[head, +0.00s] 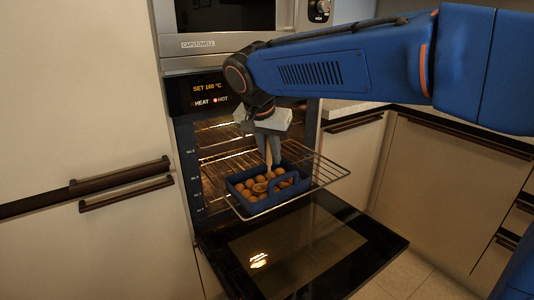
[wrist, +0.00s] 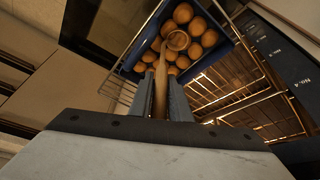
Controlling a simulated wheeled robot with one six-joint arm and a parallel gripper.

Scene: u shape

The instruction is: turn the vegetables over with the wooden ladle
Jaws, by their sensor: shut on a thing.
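The wooden ladle (head: 268,157) hangs down from my gripper (head: 270,142), which is shut on its handle. In the wrist view the ladle's handle (wrist: 161,86) runs between the fingers (wrist: 160,98), and its round bowl (wrist: 177,40) lies among the vegetables. The vegetables (head: 256,189) are several round brown pieces in a blue tray (head: 262,206) with raised handles. They also show in the wrist view (wrist: 209,38). The tray stands on the pulled-out wire rack (head: 325,172). I cannot tell how deep the bowl sits.
The oven is open and lit, its door (head: 310,245) lowered below the rack. Its panel (head: 208,92) reads "SET 160 °C", with a red light by HOT. A cabinet with a dark handle (head: 120,182) stands left; a counter and more cabinets (head: 440,170) stand right.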

